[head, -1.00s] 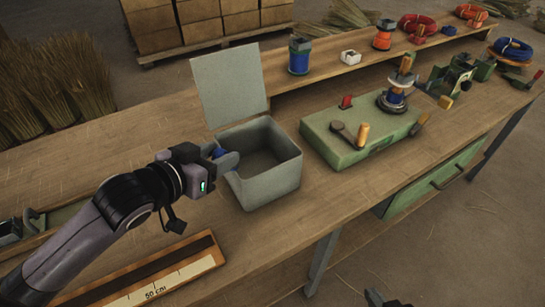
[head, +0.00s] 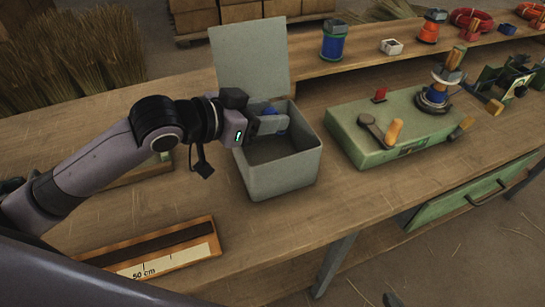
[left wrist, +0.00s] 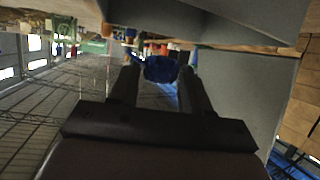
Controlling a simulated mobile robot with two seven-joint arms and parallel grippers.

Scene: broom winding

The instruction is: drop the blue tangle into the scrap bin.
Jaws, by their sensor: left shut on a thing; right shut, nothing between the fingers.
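The scrap bin (head: 285,175) is a grey open box on the workbench in the head view, its lid (head: 250,60) raised at the back. My left gripper (head: 275,124) reaches over the bin's opening from the left. It is shut on the blue tangle (head: 270,110), which is mostly hidden by the fingers in the head view. In the left wrist view the tangle (left wrist: 160,68) sits between the two fingertips, with the grey bin wall (left wrist: 245,90) to the right.
A green fixture (head: 375,145) with a crank stands right of the bin. A blue spool (head: 334,42), a white box (head: 393,46) and an orange spool (head: 431,27) stand on the rear shelf. A wooden ruler tray (head: 160,255) lies in front. Bench around the bin's front is bare.

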